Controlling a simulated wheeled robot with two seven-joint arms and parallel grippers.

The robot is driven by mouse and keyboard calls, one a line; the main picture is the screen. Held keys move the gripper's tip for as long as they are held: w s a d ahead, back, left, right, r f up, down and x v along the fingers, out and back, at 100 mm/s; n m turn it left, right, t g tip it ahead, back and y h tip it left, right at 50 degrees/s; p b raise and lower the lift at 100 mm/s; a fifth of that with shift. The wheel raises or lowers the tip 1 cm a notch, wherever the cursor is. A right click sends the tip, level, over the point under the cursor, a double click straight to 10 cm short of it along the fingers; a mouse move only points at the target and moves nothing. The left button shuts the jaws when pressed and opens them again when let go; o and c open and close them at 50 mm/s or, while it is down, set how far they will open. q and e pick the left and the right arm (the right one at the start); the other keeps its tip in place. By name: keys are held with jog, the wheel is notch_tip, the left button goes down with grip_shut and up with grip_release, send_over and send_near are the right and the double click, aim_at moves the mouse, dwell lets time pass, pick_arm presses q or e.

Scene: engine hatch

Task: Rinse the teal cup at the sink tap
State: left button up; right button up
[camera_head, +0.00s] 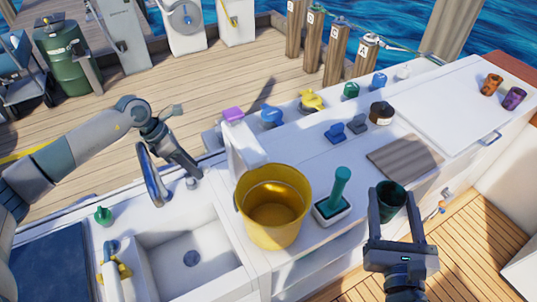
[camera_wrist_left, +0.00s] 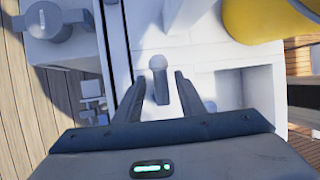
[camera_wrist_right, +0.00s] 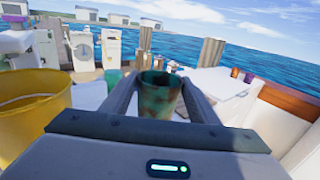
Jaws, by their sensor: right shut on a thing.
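My left gripper (camera_head: 172,165) is by the sink's back edge. In the left wrist view its fingers are apart, with a round-headed grey fitting (camera_wrist_left: 158,64) between them; I cannot tell whether they touch it.
A yellow bucket (camera_head: 272,205) and a teal-handled brush in a tray (camera_head: 335,205) stand between sink and cup. A ribbed board (camera_head: 404,157) lies behind the cup. Several small coloured things line the counter's back. A green bottle (camera_head: 103,216) stands left of the sink.

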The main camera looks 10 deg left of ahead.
aim_at(384, 221)
pick_arm(q)
jog(key=shift+d+f, duration=0.15)
jog(key=shift+f, duration=0.2)
grip_shut()
jog(key=shift+f+b, duration=0.15)
jog(key=shift+b, duration=0.4)
pick_arm(e)
jog(key=shift+f, duration=0.5)
pick_arm(q)
jog(key=m+g+b, duration=0.1)
jog(key=m+b, duration=0.1)
jog(key=b, duration=0.2)
jog(key=shift+s+d+f, duration=0.1)
jog(key=shift+d, duration=0.05)
pick_arm(e)
notch_tip(384, 221, down, 4)
jog(key=shift+f, duration=0.1)
pick_arm(q)
jog(key=shift+s+m+b, duration=0.1)
jog(key=shift+m+b, duration=0.45)
jog(key=shift+m, duration=0.05)
pick_arm(e)
jog(key=shift+f, duration=0.45)
pick_arm(q)
jog(key=shift+r, duration=0.3)
